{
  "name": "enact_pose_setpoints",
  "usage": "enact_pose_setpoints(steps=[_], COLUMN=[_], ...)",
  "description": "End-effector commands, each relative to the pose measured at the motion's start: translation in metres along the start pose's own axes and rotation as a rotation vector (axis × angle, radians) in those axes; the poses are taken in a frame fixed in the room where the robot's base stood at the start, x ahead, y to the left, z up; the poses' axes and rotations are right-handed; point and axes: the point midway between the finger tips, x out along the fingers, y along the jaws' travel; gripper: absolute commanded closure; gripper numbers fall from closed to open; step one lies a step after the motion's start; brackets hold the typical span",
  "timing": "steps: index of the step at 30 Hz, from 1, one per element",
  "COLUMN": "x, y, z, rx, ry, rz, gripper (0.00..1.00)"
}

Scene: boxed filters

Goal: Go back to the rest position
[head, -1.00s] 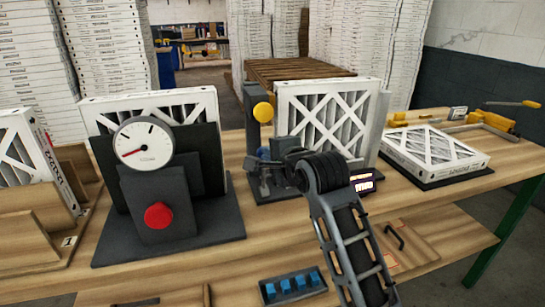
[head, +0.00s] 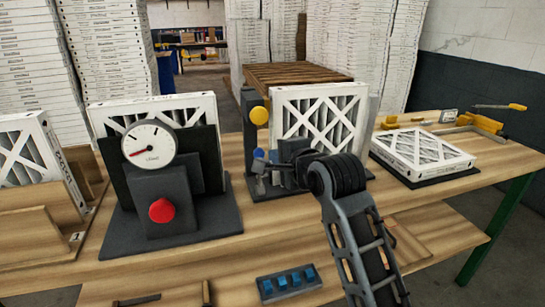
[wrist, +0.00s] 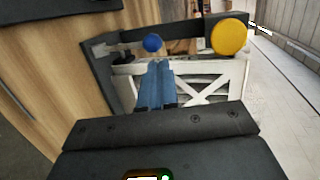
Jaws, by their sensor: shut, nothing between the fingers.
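My gripper (head: 258,170) is in front of the middle test stand in the head view, with its arm coming up from the lower right. In the wrist view its blue fingers (wrist: 156,85) are together and empty, pointing toward a boxed filter (wrist: 205,88) in the stand. That filter, white-framed with crossed struts, stands upright in the head view (head: 322,120). The dark stand (head: 253,120) carries a yellow disc (head: 259,115) and a blue knob (wrist: 152,43). My arm hides the stand's lower right part.
A dark gauge fixture (head: 170,220) with a red button (head: 162,210) holds another filter at left. A filter (head: 420,148) lies flat on a dark pad at right. Wooden slots (head: 40,220) stand far left. A blue-switch panel (head: 289,283) sits low in front.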

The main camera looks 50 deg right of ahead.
Motion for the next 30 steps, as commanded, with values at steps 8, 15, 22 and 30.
enact_pose_setpoints(steps=[8, 15, 22, 30], x=[-0.044, -0.066, -0.068, -0.077], y=[-0.003, -0.006, -0.006, 0.026], z=[0.0, 0.0, 0.0, 0.013], rx=[-0.001, -0.001, 0.0, -0.131], ry=[0.0, 0.0, 0.0, -0.028], rz=[0.0, 0.001, 0.002, 0.007], gripper=[1.0, 1.0, 1.0, 1.0])
